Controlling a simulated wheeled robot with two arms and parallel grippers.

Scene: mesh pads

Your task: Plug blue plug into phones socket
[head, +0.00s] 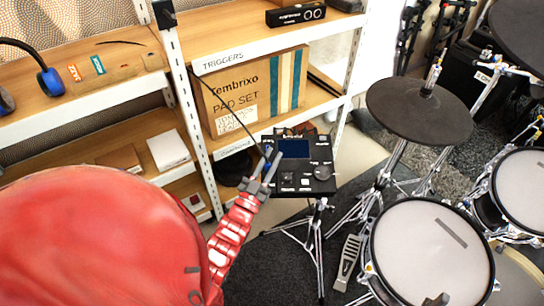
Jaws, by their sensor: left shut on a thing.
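The black drum module (304,180) with a blue screen (294,148) stands on a tripod stand in the middle of the head view. My left gripper (269,164) is at the module's left edge, shut on the small blue plug (268,150). Only a bit of blue shows between the fingers. A thin dark cable (225,112) runs from the plug up and left past the shelf post. The phones socket cannot be made out, and I cannot tell whether the plug touches the module. My right gripper is not in view.
A white-edged shelf rack (201,165) stands close behind and left, with a cardboard pad set box (254,95) on it. A cymbal pad (419,108), drum pads (431,250) and a pedal (348,262) fill the right.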

